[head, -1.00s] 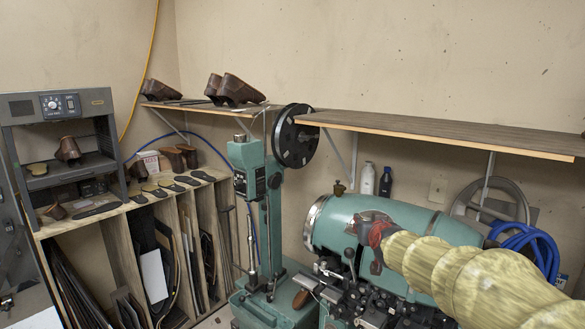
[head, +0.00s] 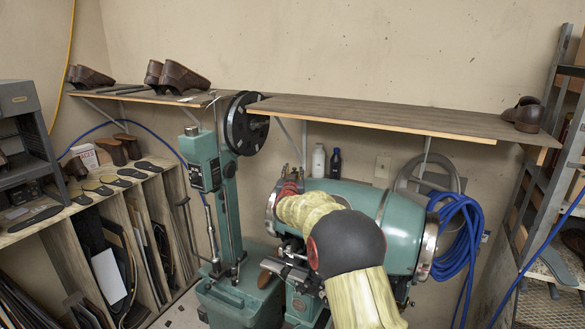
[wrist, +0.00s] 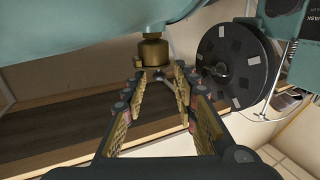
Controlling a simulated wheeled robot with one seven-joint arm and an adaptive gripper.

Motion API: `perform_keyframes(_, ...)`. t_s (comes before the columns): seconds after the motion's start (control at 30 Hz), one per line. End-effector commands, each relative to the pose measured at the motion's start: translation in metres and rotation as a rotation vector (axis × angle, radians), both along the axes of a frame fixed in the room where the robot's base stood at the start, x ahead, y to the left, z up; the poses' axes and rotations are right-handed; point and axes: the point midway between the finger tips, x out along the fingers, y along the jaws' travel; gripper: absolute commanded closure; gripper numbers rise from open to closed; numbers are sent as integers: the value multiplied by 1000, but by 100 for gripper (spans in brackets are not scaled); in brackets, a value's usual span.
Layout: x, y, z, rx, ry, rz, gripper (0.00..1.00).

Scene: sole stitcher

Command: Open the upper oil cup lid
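The brass oil cup (wrist: 154,52) is in the upper middle of the wrist view, which appears upside down; it is attached to the green machine body (wrist: 75,35). Its lid (wrist: 155,73) shows as a flatter brass part at the cup's end and looks shut. My gripper (wrist: 161,76) is open, its two padded fingers pointing at the lid with a gap between them; whether they touch it I cannot tell. In the head view my gripper (head: 292,170) is small, at the left upper end of the green machine barrel (head: 350,192); the cup cannot be made out there.
A long wall shelf (head: 400,119) runs just above and behind the barrel. A green column machine with a black wheel (head: 246,123) stands close to the left of my gripper. Two bottles (head: 319,160) stand behind the barrel. A blue hose (head: 458,235) hangs at right.

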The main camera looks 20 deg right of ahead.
Motion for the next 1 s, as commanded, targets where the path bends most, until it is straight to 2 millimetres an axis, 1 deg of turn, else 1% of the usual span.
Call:
perform_keyframes(0.1, 13, -7, 0, 0, 1, 0, 71)
perform_keyframes(0.27, 23, -12, 0, 0, 1, 1, 71)
perform_keyframes(0.63, 27, -15, 0, 0, 0, 1, 71)
perform_keyframes(1.0, 26, -15, 0, 0, 1, 1, 92)
